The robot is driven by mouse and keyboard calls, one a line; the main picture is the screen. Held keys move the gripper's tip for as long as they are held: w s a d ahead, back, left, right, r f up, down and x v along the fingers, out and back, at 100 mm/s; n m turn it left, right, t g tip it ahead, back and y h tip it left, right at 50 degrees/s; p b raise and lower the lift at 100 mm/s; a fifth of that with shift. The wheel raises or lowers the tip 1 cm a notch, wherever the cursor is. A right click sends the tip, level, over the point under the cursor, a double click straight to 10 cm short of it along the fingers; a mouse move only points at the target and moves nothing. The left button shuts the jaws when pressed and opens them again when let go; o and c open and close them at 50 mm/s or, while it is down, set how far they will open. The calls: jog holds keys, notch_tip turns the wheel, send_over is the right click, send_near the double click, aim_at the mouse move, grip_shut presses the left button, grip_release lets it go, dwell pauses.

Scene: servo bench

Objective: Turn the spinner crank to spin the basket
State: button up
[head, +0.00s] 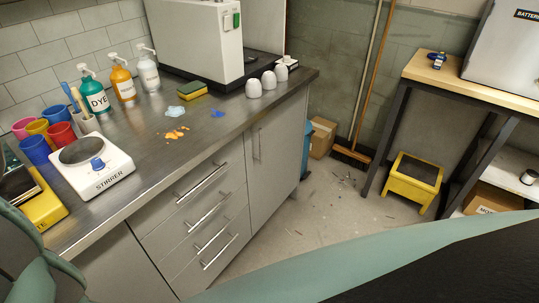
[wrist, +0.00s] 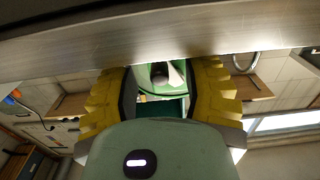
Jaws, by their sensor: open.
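My gripper (wrist: 160,72) shows in the wrist view with its two yellow ribbed fingers apart. I see nothing held between them. A pale green form with a dark round end shows in the gap behind the fingers; I cannot tell what it is. A broad metal edge crosses the top of the wrist view, close to the fingertips. I cannot make out a spinner, crank or basket in either view. The head view does not show my gripper; parts of my own body cover its lower edge.
The steel counter (head: 150,190) holds a white stirrer (head: 105,172), a yellow device (head: 42,207), coloured cups (head: 60,134), pump bottles (head: 95,93), a sponge (head: 193,90) and a large white machine (head: 200,40). A yellow stool (head: 412,181) stands right.

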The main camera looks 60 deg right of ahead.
jog(key=shift+w+d, duration=0.1)
jog(key=shift+w, duration=0.35)
jog(key=shift+o, duration=0.3)
grip_shut()
